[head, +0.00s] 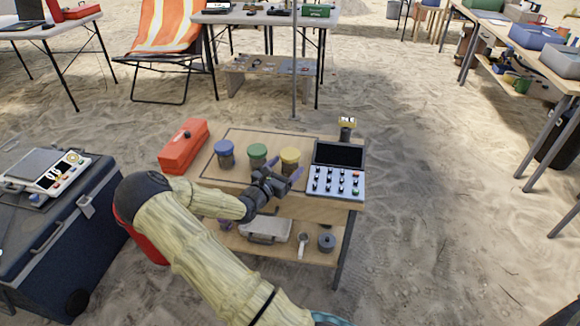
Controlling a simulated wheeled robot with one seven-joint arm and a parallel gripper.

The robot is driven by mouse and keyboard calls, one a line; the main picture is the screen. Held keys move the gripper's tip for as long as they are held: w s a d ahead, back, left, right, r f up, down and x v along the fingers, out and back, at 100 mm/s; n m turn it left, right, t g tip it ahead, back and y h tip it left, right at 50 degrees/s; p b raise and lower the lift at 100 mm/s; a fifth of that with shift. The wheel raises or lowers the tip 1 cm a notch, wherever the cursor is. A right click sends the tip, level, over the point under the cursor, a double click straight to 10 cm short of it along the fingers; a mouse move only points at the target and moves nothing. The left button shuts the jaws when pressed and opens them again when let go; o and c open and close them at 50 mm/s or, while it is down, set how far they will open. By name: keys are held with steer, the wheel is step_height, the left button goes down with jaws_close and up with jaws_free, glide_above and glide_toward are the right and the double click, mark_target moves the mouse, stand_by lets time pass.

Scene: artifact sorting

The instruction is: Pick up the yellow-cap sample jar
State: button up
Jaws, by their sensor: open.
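The yellow-cap sample jar (289,159) stands upright on the small wooden table (213,173), at the right end of a row of three jars. The green-cap jar (257,154) is just left of it and the blue-cap jar (224,152) is farther left. My gripper (282,178) is open, with its fingers at the near side of the yellow-cap jar, slightly below its cap in the picture. The lower part of the jar is partly hidden by the gripper. I cannot tell whether the fingers touch it.
A control panel with knobs (336,181) sits close to the right of the yellow-cap jar. A red toolbox (184,147) lies at the table's left end. A small yellow-topped device (347,127) stands behind the panel. A dark case (60,235) stands at the left.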

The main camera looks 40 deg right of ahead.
steer(key=b+x, duration=0.1)
steer(key=x, duration=0.4)
steer(key=shift+w+b, duration=0.2)
steer(key=shift+b, duration=0.2)
steer(key=shift+c, duration=0.4)
steer(key=c, duration=1.1)
